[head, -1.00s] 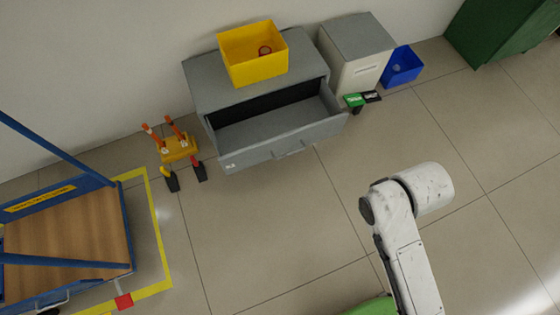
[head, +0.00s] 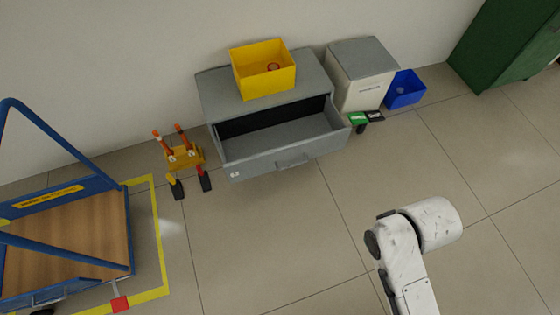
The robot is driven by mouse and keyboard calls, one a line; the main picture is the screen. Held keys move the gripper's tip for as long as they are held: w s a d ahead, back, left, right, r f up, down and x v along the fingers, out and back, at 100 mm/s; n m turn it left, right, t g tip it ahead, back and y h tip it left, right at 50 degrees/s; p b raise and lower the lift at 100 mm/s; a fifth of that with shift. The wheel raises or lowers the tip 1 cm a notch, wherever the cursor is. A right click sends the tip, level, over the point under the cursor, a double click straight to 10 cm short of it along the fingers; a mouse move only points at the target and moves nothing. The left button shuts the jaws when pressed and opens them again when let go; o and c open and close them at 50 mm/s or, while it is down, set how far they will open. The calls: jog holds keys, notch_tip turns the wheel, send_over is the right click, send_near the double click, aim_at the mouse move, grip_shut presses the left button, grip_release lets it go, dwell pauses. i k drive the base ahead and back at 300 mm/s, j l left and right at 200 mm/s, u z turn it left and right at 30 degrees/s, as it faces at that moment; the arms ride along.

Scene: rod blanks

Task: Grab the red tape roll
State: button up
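A small reddish ring-shaped item (head: 273,68), which looks like the red tape roll, lies inside the yellow bin (head: 264,84). The yellow bin stands on top of the grey drawer cabinet (head: 316,76) by the wall. The bin's front wall rises in front of the roll and may hide part of it. My white arm shows at the lower right, well apart from the bin. My gripper's fingers cannot be seen in the head view.
The cabinet's drawer (head: 280,155) is pulled out and looks empty. An orange and yellow stand (head: 184,157) is left of it. A blue-framed cart (head: 75,235) stands at left. A blue bin (head: 405,90) and green cabinet (head: 510,40) are at right. The middle floor is clear.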

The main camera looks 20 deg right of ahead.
aim_at(272, 66)
jog(key=i+l, duration=0.15)
jog(key=i, duration=0.45)
jog(key=i+l, duration=0.1)
jog(key=i, duration=0.45)
jog(key=i+l, duration=0.15)
jog(key=i, duration=0.45)
jog(key=i+l, duration=0.15)
jog(key=i, duration=0.45)
